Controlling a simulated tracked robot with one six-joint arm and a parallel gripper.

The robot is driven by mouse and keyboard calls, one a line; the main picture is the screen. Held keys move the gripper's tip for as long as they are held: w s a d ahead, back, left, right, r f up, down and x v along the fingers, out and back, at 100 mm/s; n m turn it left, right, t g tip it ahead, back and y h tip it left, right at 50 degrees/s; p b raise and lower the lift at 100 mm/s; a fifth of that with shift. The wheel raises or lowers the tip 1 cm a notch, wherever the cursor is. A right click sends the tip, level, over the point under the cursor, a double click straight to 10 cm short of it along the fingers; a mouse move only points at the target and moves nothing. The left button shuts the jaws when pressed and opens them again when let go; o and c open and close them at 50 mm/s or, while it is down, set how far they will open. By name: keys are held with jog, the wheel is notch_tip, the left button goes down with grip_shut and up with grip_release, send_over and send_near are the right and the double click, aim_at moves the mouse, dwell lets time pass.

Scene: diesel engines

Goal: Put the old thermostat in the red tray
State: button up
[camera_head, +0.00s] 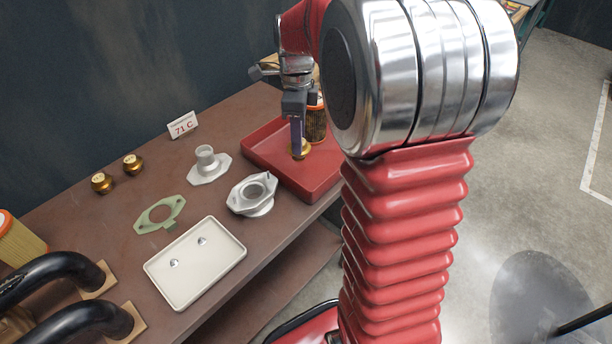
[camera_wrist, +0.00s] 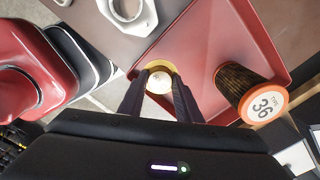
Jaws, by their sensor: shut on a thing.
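The red tray (camera_head: 268,146) lies on the brown bench at its right end; it also fills much of the wrist view (camera_wrist: 205,45). My gripper (camera_head: 298,147) points down over the tray. In the wrist view my gripper (camera_wrist: 160,85) is shut on a brass-coloured round thermostat (camera_wrist: 159,68) with a pale centre. The thermostat (camera_head: 301,152) shows low between the fingertips, within the tray's outline. I cannot tell whether it touches the tray floor. Two other brass thermostats (camera_head: 102,182) (camera_head: 133,163) stand at the left of the bench, near the wall.
An orange-ended filter labelled 36 (camera_wrist: 262,103) stands in or beside the tray, near my gripper. Metal housings (camera_head: 252,193) (camera_head: 208,168), a green gasket (camera_head: 145,222), a white tray with two small shiny pieces (camera_head: 208,273) and a 71 C card (camera_head: 183,125) are left of the red tray.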

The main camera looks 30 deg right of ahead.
jog(key=shift+d, duration=1.05)
jog(key=shift+w+d+n, duration=0.2)
jog(key=shift+d+n, duration=0.1)
jog(key=shift+n, duration=0.1)
jog(key=shift+w+r+n, duration=0.15)
jog(key=shift+n, duration=0.35)
notch_tip(320, 180, down, 6)
jog(key=shift+f, duration=0.2)
jog(key=shift+f, duration=1.85)
jog(key=shift+f, duration=0.1)
